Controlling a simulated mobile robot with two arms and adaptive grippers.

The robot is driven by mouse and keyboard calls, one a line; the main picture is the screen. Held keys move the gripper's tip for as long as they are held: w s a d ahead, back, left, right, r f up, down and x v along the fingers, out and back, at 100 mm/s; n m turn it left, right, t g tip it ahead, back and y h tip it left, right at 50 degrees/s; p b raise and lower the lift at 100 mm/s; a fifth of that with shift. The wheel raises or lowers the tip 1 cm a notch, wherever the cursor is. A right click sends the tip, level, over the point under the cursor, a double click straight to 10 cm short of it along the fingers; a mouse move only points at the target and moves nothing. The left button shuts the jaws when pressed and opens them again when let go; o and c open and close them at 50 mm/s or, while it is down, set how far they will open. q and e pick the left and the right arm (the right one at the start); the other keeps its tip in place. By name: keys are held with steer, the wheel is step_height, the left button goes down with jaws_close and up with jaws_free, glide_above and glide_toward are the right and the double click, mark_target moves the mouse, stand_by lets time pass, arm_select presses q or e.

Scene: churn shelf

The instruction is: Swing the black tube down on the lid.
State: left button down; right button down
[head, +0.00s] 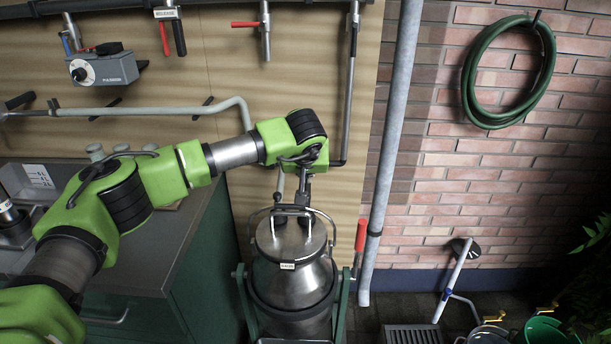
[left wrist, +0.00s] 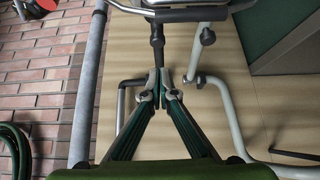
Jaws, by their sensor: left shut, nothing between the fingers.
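The black tube (head: 347,105) runs down the wall from a valve and bends left near its lower end, partly hidden behind my gripper. Its elbow (left wrist: 124,86) also shows in the left wrist view, with a dark end piece (left wrist: 157,42) over the lid's handle. The steel lid (head: 290,238) with its bar handle sits on the churn (head: 293,290). My left gripper (head: 297,203) is above the lid, fingers pointing down. In the left wrist view its fingertips (left wrist: 164,82) are together and empty, close beside the tube's end piece. Whether they touch is unclear. My right gripper is not in view.
A grey pipe (head: 180,111) on the wall bends down left of the black tube. A thick grey pipe (head: 393,130) stands right of the churn. A green cabinet (head: 205,270) is to the left. A hose (head: 480,80) hangs on the brick wall.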

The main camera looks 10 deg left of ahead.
arm_select(q)
steer(key=shift+f, duration=0.35)
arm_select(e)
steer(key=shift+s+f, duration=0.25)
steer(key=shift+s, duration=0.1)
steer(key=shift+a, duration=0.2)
arm_select(q)
steer(key=v, duration=1.2)
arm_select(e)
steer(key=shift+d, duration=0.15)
